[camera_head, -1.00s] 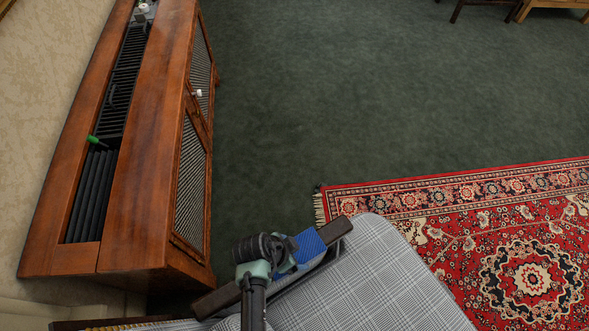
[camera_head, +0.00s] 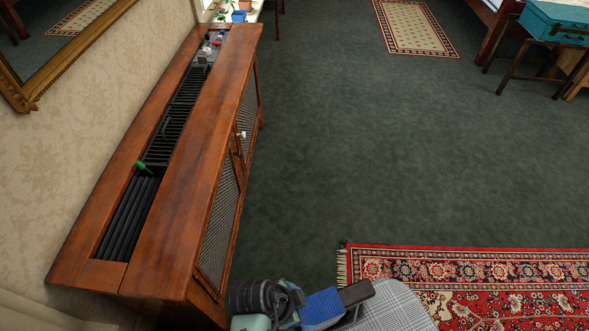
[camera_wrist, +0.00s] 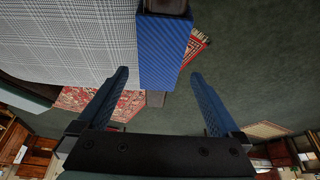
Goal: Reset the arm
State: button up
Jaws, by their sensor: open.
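My gripper (camera_wrist: 159,74) is open, with its two dark blue fingers spread apart and nothing between them in the wrist view. My arm's dark rounded wrist (camera_head: 258,298) shows at the bottom of the head view, beside a blue ribbed piece (camera_head: 322,308) on a dark wooden bar. That blue piece (camera_wrist: 163,50) also shows in the wrist view, ahead of the gap between the fingertips. The fingers are not clear in the head view.
A grey checked seat (camera_head: 392,310) is close by at the bottom. A long wooden cabinet (camera_head: 185,190) with a dark slotted recess stands along the left wall. A red patterned rug (camera_head: 480,280) lies right. Green carpet (camera_head: 400,150) is clear in the middle.

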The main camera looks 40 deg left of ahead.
jog(key=v, duration=0.5)
jog(key=shift+r, duration=0.1)
